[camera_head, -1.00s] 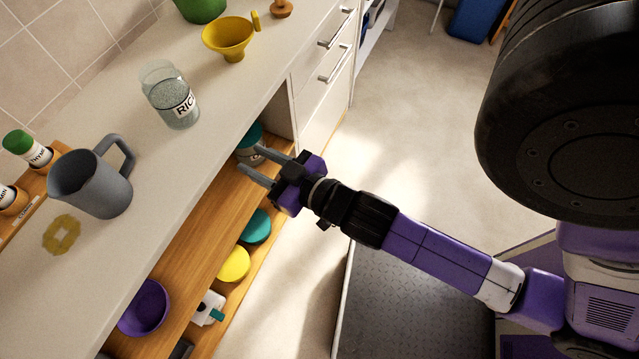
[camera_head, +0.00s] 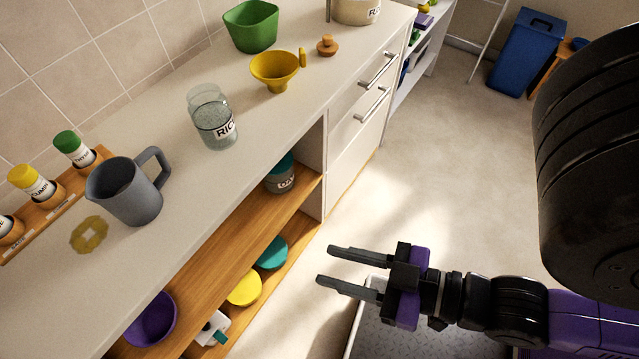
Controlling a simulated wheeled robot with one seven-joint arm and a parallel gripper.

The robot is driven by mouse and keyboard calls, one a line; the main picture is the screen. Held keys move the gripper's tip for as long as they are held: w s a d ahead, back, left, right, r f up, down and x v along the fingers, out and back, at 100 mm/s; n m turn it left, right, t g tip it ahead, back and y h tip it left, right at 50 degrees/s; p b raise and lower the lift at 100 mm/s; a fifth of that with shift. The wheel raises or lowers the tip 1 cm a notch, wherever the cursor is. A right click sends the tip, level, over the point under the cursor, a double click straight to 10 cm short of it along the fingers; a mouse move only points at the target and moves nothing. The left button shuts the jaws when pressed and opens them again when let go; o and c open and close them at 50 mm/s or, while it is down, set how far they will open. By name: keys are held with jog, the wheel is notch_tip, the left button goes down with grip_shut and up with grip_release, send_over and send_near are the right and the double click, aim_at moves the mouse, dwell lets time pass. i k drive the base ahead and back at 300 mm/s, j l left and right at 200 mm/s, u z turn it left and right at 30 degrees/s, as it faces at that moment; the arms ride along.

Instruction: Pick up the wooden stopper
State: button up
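The wooden stopper (camera_head: 327,45) is a small orange-brown knobbed piece. It stands on the counter near its far right edge, to the right of the yellow funnel. My gripper (camera_head: 325,266) is open and empty. It is in front of the cupboard, over the floor side, with its two fingers pointing left. It is well apart from the stopper, which lies farther back in the picture. The stopper is in plain view.
On the counter (camera_head: 180,205) stand a yellow funnel (camera_head: 273,72), green bowl (camera_head: 251,27), glass rice jar (camera_head: 213,122), grey jug (camera_head: 130,192) and flour canister (camera_head: 356,10). The open shelf (camera_head: 245,225) holds several items. Drawer handles (camera_head: 378,70) jut out.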

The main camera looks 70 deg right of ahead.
aim_at(326, 47)
jog(key=z, duration=1.35)
